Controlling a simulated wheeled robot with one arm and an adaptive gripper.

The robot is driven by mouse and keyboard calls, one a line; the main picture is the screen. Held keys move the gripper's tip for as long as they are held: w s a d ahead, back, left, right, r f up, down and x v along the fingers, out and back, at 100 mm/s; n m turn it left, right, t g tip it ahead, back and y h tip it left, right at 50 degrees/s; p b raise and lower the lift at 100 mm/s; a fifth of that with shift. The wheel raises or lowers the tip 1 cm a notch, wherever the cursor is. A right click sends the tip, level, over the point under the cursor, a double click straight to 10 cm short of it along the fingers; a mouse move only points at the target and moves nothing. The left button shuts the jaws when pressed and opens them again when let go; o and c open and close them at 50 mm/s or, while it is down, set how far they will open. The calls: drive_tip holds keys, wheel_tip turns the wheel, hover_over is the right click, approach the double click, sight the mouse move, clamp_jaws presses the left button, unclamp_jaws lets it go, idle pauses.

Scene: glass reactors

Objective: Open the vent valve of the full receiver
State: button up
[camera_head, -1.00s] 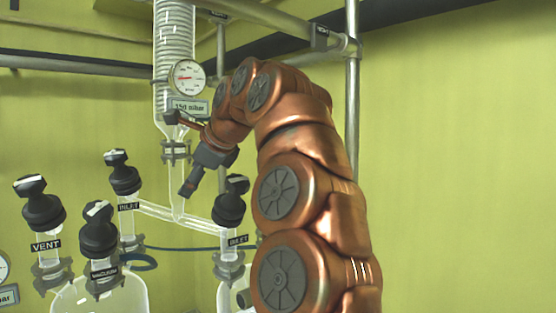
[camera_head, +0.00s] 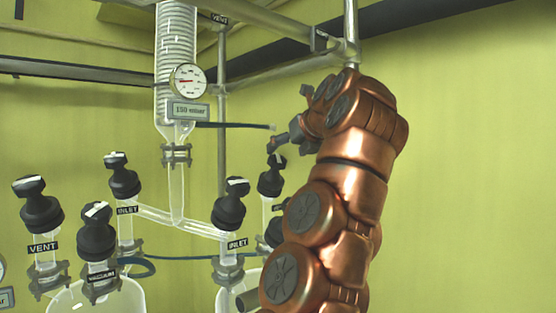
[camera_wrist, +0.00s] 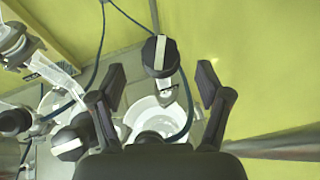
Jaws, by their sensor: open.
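In the head view my gripper (camera_head: 277,146) is just above a black valve knob (camera_head: 272,178) on the right receiver's side, its label mostly hidden by my arm. In the wrist view my gripper (camera_wrist: 161,75) is open, and a black knob (camera_wrist: 153,58) with a white bar shows between its fingers, on a glass neck over a pale round vessel (camera_wrist: 150,112). In the head view, a knob labelled VENT (camera_head: 39,206) stands on the left receiver (camera_head: 65,299). The right receiver (camera_head: 252,279) is mostly hidden. I cannot tell either liquid level.
A VACUUM knob (camera_head: 97,236) and two INLET knobs (camera_head: 122,177) (camera_head: 230,204) stand nearby. A glass condenser (camera_head: 176,60) with a gauge (camera_head: 188,81) rises behind. Metal rails (camera_head: 270,55) cross above. The wall at right is clear.

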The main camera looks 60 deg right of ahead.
sight(278, 157)
drive_tip(key=x, duration=0.6)
drive_tip(key=shift+w+d+f, duration=0.15)
drive_tip(key=shift+w+f, duration=0.1)
drive_tip(key=shift+w, duration=0.05)
drive_tip(key=c, duration=1.2)
drive_tip(key=shift+o, duration=0.2)
drive_tip(key=shift+r+p, duration=0.1)
drive_tip(key=shift+p, duration=0.25)
